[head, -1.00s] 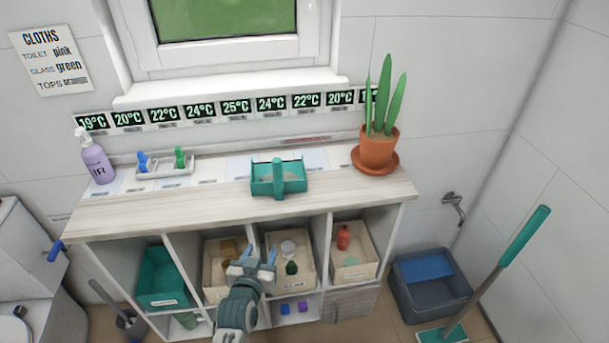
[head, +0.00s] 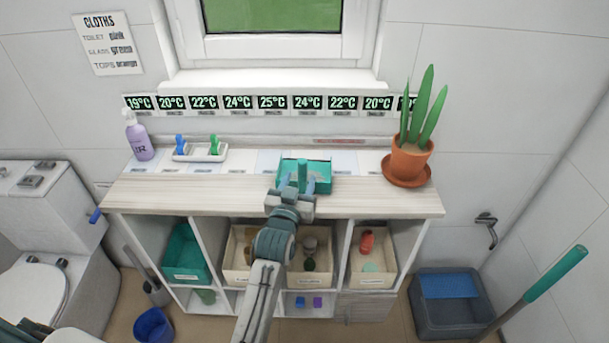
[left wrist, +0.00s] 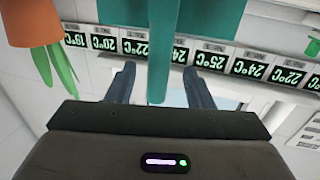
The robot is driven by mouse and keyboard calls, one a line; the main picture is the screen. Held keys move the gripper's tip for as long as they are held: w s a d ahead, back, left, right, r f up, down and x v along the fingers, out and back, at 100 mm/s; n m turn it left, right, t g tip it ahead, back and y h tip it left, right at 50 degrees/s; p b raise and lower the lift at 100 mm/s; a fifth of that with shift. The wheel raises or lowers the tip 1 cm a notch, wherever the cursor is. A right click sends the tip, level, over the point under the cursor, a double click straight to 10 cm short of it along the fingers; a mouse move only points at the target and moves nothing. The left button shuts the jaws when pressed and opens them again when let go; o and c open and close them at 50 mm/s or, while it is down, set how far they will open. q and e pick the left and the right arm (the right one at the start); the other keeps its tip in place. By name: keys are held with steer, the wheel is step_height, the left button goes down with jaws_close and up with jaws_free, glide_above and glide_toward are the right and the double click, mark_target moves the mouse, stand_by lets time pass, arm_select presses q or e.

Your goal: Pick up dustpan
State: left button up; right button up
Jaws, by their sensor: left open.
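The teal dustpan (head: 319,172) lies on the wooden counter top, with its upright handle (head: 302,174) at the front. My left gripper (head: 297,186) is open at the counter's front edge, with a finger on each side of the handle. In the left wrist view the teal handle (left wrist: 162,50) hangs between the two open blue-grey fingers (left wrist: 158,85), with gaps on both sides. The dustpan's body (left wrist: 225,15) fills the top of that view. My right gripper is not in view.
A potted plant (head: 409,160) stands right of the dustpan. A purple bottle (head: 138,138) and a white tray (head: 200,153) with blue and green items stand to the left. Open bins (head: 309,280) fill the shelves below. A grey bucket (head: 447,312) stands on the floor at right.

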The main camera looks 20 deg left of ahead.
mark_target(301, 178)
arm_select(q)
steer(key=w, duration=0.3)
steer(key=shift+w+f, duration=0.1)
steer(key=shift+w, duration=0.1)
steer(key=shift+s, duration=0.1)
steer(key=shift+c, duration=0.5)
jaws_close()
